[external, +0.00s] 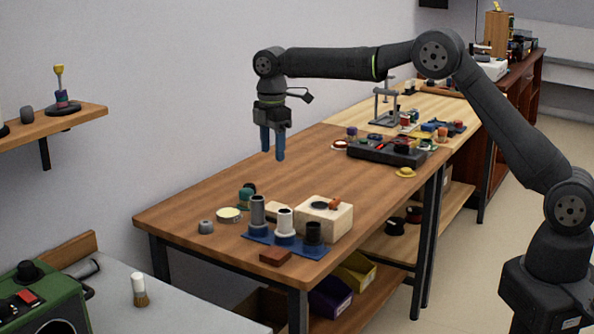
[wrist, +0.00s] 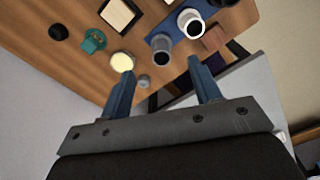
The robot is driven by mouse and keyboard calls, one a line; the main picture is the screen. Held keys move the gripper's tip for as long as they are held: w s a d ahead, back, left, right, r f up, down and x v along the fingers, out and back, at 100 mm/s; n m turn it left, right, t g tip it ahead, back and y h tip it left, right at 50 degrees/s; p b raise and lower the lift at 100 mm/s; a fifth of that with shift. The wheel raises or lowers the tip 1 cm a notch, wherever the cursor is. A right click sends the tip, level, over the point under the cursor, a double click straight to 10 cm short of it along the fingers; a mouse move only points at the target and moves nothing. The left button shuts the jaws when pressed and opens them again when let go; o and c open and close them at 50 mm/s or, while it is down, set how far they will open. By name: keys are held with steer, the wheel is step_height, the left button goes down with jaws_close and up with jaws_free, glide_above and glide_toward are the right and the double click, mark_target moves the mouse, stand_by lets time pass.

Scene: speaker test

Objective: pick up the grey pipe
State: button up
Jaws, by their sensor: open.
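The grey pipe (external: 258,211) stands upright on a blue base (external: 262,241), beside a white pipe (external: 284,222) and a short black one (external: 313,233). In the wrist view the grey pipe (wrist: 161,49) is seen from above, its dark open end showing, at the near end of the blue base (wrist: 176,27). My gripper (external: 272,154) is open and empty, blue fingers pointing down, well above the table and apart from the pipe. In the wrist view the pipe appears between and beyond the fingertips (wrist: 160,66).
A pale block with a round hole (external: 338,226) stands right of the pipes. A round cream-topped tin (external: 229,215), a small grey piece (external: 206,227) and a brown block (external: 276,257) lie close around.

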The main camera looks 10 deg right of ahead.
steer(key=a+m, duration=0.1)
steer(key=a, duration=0.2)
glide_toward(257, 209)
steer(key=shift+m, duration=0.4)
steer(key=f, duration=0.1)
steer(key=w+f, duration=0.1)
steer(key=f, duration=0.1)
steer(key=d+f, duration=0.1)
steer(key=f, duration=0.1)
steer(key=shift+w+f, duration=0.15)
steer(key=shift+w, duration=0.25)
steer(key=shift+a+f, duration=0.15)
steer(key=shift+f, duration=1.3)
steer(key=shift+a+f, duration=0.15)
steer(key=shift+f, duration=1.3)
steer(key=c, duration=1)
steer(key=shift+r, duration=0.1)
